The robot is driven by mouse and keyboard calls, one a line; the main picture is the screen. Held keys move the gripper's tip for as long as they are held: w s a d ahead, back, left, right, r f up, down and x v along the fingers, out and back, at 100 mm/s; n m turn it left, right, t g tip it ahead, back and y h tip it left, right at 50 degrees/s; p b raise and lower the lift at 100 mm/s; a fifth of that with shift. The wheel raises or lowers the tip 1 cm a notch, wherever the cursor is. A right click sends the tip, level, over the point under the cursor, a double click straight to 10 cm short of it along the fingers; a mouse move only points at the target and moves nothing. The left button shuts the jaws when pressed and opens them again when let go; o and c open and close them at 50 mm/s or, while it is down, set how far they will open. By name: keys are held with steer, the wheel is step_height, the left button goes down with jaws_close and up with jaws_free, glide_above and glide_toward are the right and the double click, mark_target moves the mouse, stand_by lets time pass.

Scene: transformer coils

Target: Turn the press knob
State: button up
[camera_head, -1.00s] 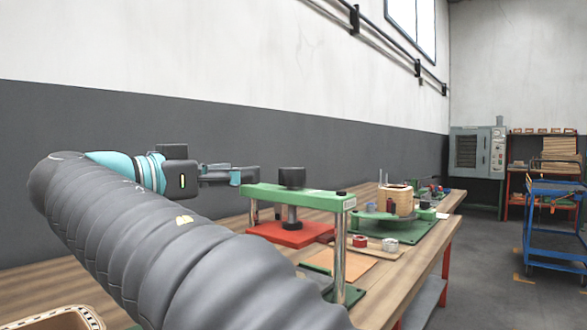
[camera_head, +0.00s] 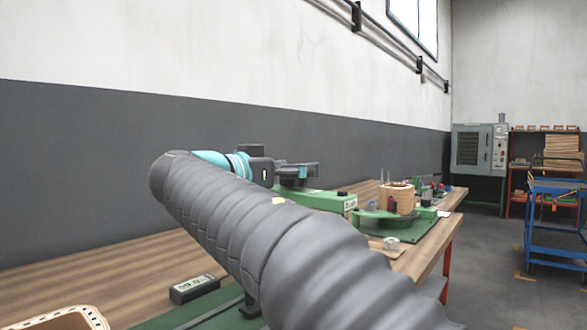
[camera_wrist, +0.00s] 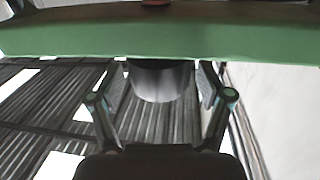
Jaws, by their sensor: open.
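The press's green top bar (camera_head: 325,200) shows beyond my arm in the head view. It also spans the top of the wrist view (camera_wrist: 160,38). The press knob (camera_wrist: 160,85), a dark grey cylinder, sits against the bar in the wrist view. My gripper (camera_wrist: 163,78) is open, with one finger on each side of the knob. Narrow gaps seem to show between fingers and knob; contact is hard to tell. In the head view my gripper (camera_head: 305,172) is at the bar's top. The knob cannot be made out there, and my arm hides the press's lower part.
A wooden coil (camera_head: 397,197) stands on a green fixture farther along the workbench. A black meter (camera_head: 194,288) and a basket (camera_head: 55,318) are at the near left. A dark wall (camera_head: 90,170) runs behind the bench. A blue cart (camera_head: 555,220) stands on the floor at right.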

steer(key=c, duration=1.2)
steer(key=shift+f+b, duration=0.15)
steer(key=shift+b, duration=0.35)
